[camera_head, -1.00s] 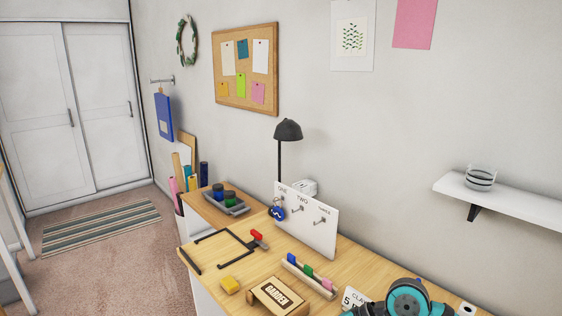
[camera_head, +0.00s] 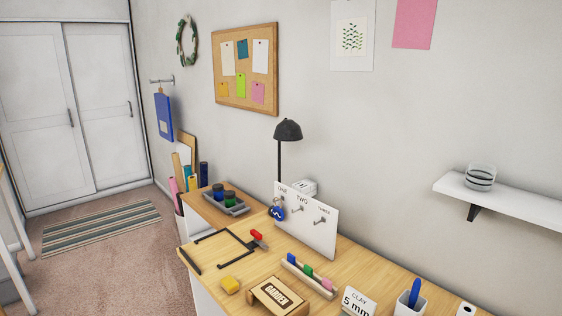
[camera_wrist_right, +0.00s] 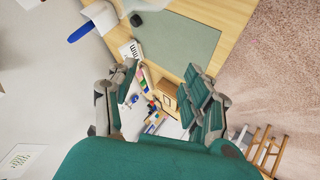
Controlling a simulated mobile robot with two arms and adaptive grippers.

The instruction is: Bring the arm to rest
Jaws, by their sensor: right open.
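My right gripper (camera_wrist_right: 163,110) shows in the right wrist view with its two jaws spread apart. Nothing is between the fingers, and the desk (camera_wrist_right: 240,12) lies below them at some distance. The head view shows neither arm. My left gripper is out of view.
On the desk stand a hook board (camera_head: 308,222), a black lamp (camera_head: 288,132), a pen rack (camera_head: 310,276), a "CLAY 5 mm" card (camera_head: 358,303) and a white cup with a blue pen (camera_head: 407,303). A wall shelf (camera_head: 510,203) holds a glass jar. A grey-green mat (camera_wrist_right: 180,36) lies on the desk.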

